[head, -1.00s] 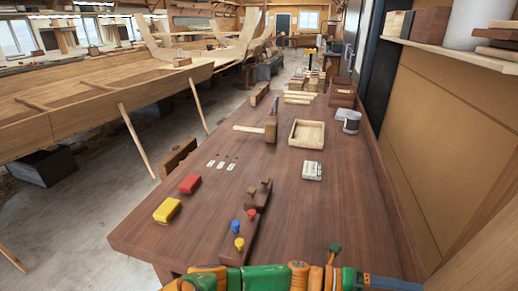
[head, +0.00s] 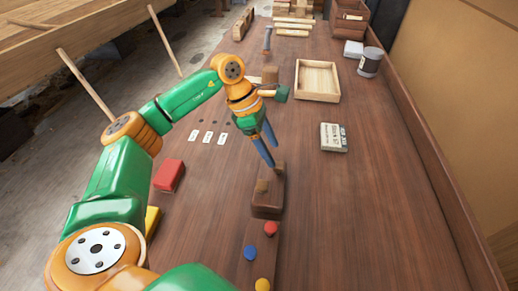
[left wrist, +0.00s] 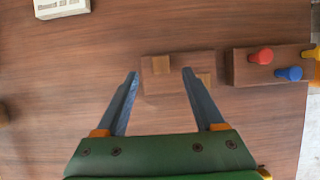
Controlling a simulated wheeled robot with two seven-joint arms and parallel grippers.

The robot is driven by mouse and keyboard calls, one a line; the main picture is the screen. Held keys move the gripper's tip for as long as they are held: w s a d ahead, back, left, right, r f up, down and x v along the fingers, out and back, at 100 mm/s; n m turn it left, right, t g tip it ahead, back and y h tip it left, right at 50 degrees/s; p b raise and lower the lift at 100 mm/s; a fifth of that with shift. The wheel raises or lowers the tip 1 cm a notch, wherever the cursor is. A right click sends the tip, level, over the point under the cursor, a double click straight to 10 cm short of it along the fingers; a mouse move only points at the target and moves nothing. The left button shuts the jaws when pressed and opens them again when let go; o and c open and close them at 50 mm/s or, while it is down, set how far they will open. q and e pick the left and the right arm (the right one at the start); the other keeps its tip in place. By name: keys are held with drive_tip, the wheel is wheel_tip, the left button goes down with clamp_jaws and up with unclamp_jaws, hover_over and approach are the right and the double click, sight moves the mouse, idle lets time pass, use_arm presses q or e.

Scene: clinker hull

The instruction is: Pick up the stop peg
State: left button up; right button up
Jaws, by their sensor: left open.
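No piece is marked as the stop peg, so I cannot tell which one it is. A dark wooden block (head: 266,210) with two brown wooden pegs stands on the bench. Below it in the head view is a dark rack (head: 238,272) with red (head: 271,229), blue (head: 249,252) and yellow (head: 262,285) pegs. My left gripper (head: 273,155) is open, pointing down by the block's far end. In the left wrist view, one wooden peg (left wrist: 160,65) appears between the fingertips (left wrist: 161,72), apart from both. The other (left wrist: 204,79) lies right of the right finger. My right gripper is out of view.
A red box (head: 168,175) and a partly hidden yellow box (head: 152,220) lie at the left. White labels (head: 208,137) lie beyond. A printed white box (head: 333,137), a wooden tray (head: 317,80) and a grey can (head: 370,62) stand to the right.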

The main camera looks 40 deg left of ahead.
sight(279, 165)
use_arm(q)
drive_tip(key=shift+w+a+f+p, duration=0.3)
drive_tip(key=shift+a+f+p, duration=0.25)
drive_tip(key=shift+f, duration=0.1)
drive_tip(key=d+f+p, duration=0.2)
drive_tip(key=d, duration=0.1)
drive_tip(key=shift+s, duration=0.15)
drive_tip(key=shift+x, duration=1.25)
drive_tip(key=shift+a+f, duration=0.2)
drive_tip(key=shift+a, duration=0.05)
clamp_jaws()
